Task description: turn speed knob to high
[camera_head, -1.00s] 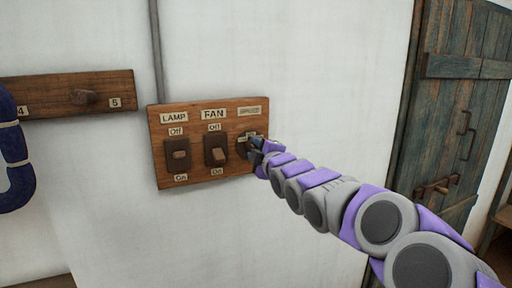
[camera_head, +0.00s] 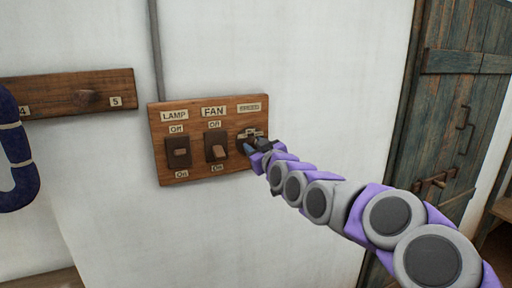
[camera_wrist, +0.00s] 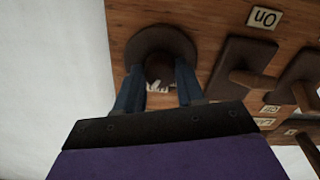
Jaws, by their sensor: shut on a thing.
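The speed knob (camera_wrist: 160,65) is a dark brown round knob on a round base at the right end of the wooden switch board (camera_head: 200,108). In the head view its base (camera_head: 246,136) is partly covered by my gripper (camera_head: 254,146). In the wrist view my gripper (camera_wrist: 158,90) has a blue-grey finger on each side of the knob and is shut on it. The speed label (camera_head: 249,107) sits above the knob, its print too small to read well. The knob's pointing direction is hidden.
Left of the knob are the FAN switch (camera_head: 216,147) and the LAMP switch (camera_head: 178,152), each with Off above and On below. A peg rail (camera_head: 60,97) with a blue hank (camera_head: 22,175) hangs further left. A wooden door (camera_head: 440,120) stands at right.

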